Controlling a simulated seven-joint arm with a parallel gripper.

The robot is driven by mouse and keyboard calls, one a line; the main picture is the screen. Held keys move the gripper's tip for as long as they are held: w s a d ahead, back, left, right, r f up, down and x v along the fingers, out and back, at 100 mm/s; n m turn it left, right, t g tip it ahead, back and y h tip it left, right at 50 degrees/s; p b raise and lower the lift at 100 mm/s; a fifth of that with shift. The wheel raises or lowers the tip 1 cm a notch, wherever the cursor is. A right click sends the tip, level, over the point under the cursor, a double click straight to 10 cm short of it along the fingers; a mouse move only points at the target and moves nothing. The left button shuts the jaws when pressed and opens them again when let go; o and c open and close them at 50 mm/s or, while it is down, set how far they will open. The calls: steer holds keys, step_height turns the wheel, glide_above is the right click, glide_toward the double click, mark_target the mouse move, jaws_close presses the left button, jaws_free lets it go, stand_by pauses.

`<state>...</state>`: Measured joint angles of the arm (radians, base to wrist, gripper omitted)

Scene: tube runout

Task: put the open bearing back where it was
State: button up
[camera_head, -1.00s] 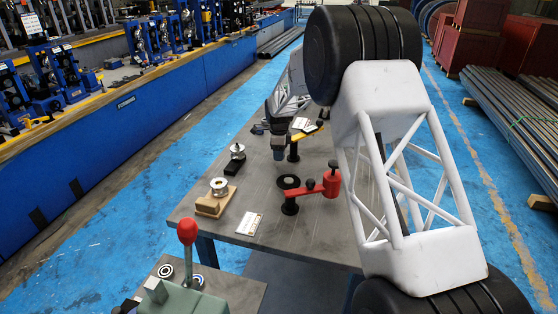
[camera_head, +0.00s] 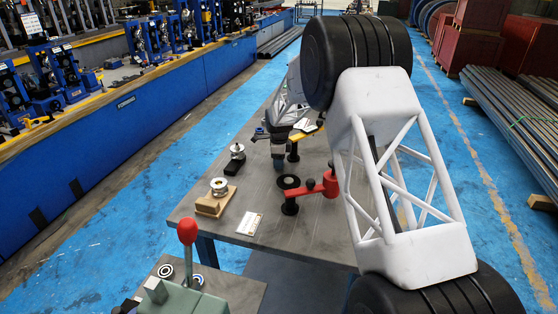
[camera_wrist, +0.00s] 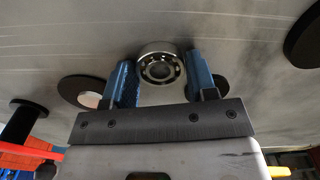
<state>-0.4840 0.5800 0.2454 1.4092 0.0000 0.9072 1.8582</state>
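The open bearing (camera_wrist: 160,68), a metal ring with its balls showing, is between the two blue fingers of my gripper (camera_wrist: 162,78) in the wrist view. The fingers meet its sides with no clear gap. The grey tabletop lies behind it; whether the bearing touches the top I cannot tell. In the head view my gripper (camera_head: 278,163) is low over the table, and the bearing is hidden there.
A wooden block (camera_head: 214,205) and a black block (camera_head: 236,166), each with a silver piece, stand left. A white card (camera_head: 249,223) lies in front.

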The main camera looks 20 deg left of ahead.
steer(key=o, duration=0.3)
steer(key=shift+o, duration=0.2)
steer(key=shift+r, duration=0.1)
step_height(320, 180, up, 12)
stand_by(0.6)
stand_by(0.8)
